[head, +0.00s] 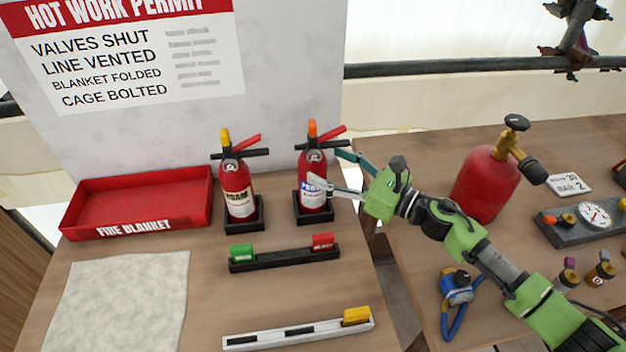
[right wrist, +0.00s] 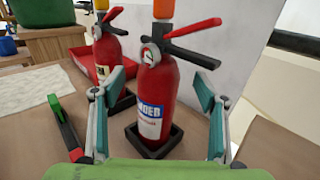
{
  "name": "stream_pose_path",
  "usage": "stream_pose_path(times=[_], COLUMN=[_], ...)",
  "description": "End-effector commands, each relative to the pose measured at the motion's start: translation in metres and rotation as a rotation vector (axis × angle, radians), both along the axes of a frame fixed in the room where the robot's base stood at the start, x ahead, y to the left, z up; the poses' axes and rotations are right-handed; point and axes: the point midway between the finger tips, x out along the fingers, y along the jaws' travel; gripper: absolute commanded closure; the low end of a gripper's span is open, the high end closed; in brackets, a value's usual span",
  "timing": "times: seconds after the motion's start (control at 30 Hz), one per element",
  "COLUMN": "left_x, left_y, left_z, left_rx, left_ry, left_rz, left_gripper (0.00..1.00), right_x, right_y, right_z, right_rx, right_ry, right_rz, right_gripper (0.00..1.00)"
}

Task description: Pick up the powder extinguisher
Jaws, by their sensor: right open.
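The powder extinguisher (head: 313,166) is a red cylinder with a blue-and-white label, an orange top and a red and black handle. It stands upright in a square black holder (head: 328,213) on the left table. In the right wrist view the powder extinguisher (right wrist: 159,90) is centred between the two fingers. My right gripper (head: 327,172) is open, with one finger on each side of the body; a gap shows beside the right finger. In the head view the near finger covers part of the label. My left gripper is not in view.
The foam extinguisher (head: 237,180), yellow-topped, stands just left in its own holder. A red fire blanket tray (head: 130,205) is further left. A black rail (head: 285,258) with green and red blocks lies in front. The permit board (head: 290,60) stands behind. A red tank (head: 484,185) is on the right table.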

Motion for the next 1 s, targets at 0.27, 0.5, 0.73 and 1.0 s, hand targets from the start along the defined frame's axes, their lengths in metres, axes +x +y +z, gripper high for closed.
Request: stream_pose_path(times=[0.27, 0.5, 0.73, 1.0], left_x=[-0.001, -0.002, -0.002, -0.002], left_y=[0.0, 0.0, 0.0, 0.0], left_z=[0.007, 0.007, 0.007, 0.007], left_rx=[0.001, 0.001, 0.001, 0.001], left_ry=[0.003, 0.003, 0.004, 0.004], left_rz=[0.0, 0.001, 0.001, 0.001], left_gripper=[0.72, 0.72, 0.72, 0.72], right_x=[0.021, 0.027, 0.027, 0.028], right_y=[0.034, 0.042, 0.042, 0.042], right_z=[0.004, 0.003, 0.003, 0.008], right_rx=[0.003, 0.001, 0.001, 0.007], right_ry=[-0.001, 0.001, 0.0, -0.006], right_rz=[0.002, 0.001, 0.001, 0.002], right_gripper=[0.34, 0.34, 0.65, 1.0])
